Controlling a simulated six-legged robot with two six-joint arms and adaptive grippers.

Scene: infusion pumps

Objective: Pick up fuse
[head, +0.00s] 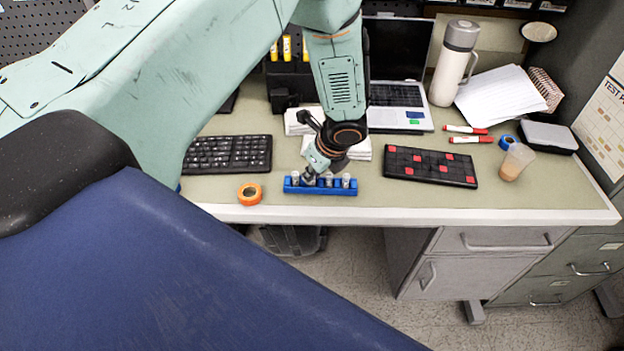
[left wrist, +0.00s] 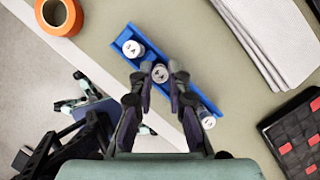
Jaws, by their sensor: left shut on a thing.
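Several small cylindrical fuses with white labelled tops stand in a blue rack (head: 321,191) near the front edge of the desk. My left gripper (head: 309,179) reaches down to the rack. In the left wrist view its two fingers (left wrist: 161,76) are shut on the middle fuse (left wrist: 159,73), one on each side. That fuse is at the rack; I cannot tell whether it is lifted. Another fuse (left wrist: 133,49) stands at the upper left of the rack and one (left wrist: 207,121) at the lower right. My right gripper is not in view.
An orange tape roll (head: 249,193) lies left of the rack and a keyboard (head: 228,154) behind it. White stacks (head: 357,151) lie behind the rack.

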